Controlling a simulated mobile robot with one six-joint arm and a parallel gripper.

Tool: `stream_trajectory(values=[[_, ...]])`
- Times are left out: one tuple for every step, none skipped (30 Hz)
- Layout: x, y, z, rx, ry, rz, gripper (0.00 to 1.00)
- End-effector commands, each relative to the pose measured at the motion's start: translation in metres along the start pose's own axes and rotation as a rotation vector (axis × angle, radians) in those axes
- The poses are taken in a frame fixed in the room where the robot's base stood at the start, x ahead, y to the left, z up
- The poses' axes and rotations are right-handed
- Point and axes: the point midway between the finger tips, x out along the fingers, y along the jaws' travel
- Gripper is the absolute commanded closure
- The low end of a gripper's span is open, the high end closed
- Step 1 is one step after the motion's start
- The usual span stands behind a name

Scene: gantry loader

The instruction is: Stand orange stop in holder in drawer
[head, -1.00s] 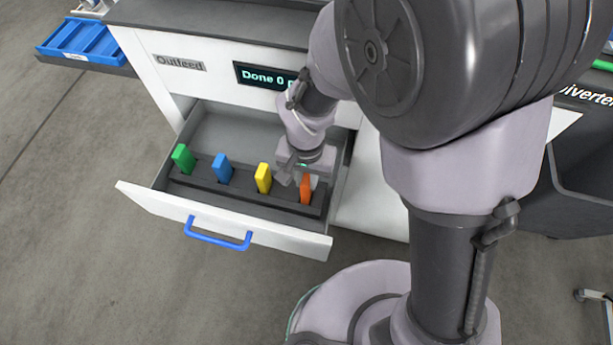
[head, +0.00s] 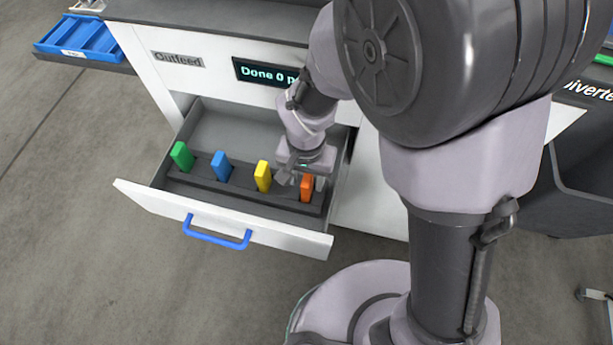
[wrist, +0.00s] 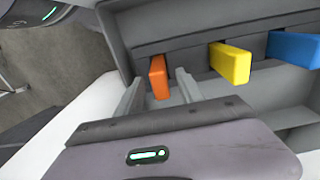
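The orange stop (head: 306,189) stands upright in the rightmost slot of the dark holder (head: 240,198) inside the open drawer. My gripper (wrist: 158,86) is open around the orange stop, with one finger on each side and a gap between each finger and the stop. In the head view my gripper (head: 303,180) is low over the right end of the holder. The foot of the orange stop in its slot is hard to see.
Yellow (head: 263,176), blue (head: 221,167) and green (head: 182,156) stops stand in the same holder to the left. The drawer (head: 155,199) has a blue handle (head: 217,232). The cabinet front with a "Done 0" display (head: 262,75) rises close behind my wrist.

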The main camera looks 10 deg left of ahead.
Motion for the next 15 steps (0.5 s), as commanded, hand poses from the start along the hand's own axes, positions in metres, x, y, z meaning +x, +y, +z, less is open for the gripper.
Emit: stream_trajectory(values=[[0.0, 0.0, 0.0, 0.0, 0.0, 0.0, 0.55], [0.0, 0.0, 0.0, 0.0, 0.0, 0.0, 0.55], [0.0, 0.0, 0.0, 0.0, 0.0, 0.0, 0.55], [-0.001, 0.0, 0.0, 0.0, 0.0, 0.0, 0.55], [-0.003, 0.0, 0.0, 0.0, 0.0, 0.0, 0.55], [-0.008, 0.0, 0.0, 0.0, 0.0, 0.0, 0.55], [-0.014, 0.0, 0.0, 0.0, 0.001, -0.001, 0.55], [-0.022, 0.0, -0.001, 0.0, 0.002, -0.002, 0.55], [-0.034, -0.001, -0.001, 0.0, 0.002, -0.002, 0.55], [-0.044, -0.001, -0.001, 0.0, 0.003, -0.003, 0.55], [-0.056, -0.001, -0.001, 0.0, 0.003, -0.003, 0.55], [-0.071, -0.001, -0.001, 0.0, 0.004, -0.003, 0.55], [-0.082, -0.001, -0.001, 0.0, 0.004, -0.003, 0.55], [-0.092, -0.001, -0.001, 0.0, 0.003, -0.003, 0.55], [-0.106, -0.001, -0.001, 0.0, 0.004, -0.003, 0.55]])
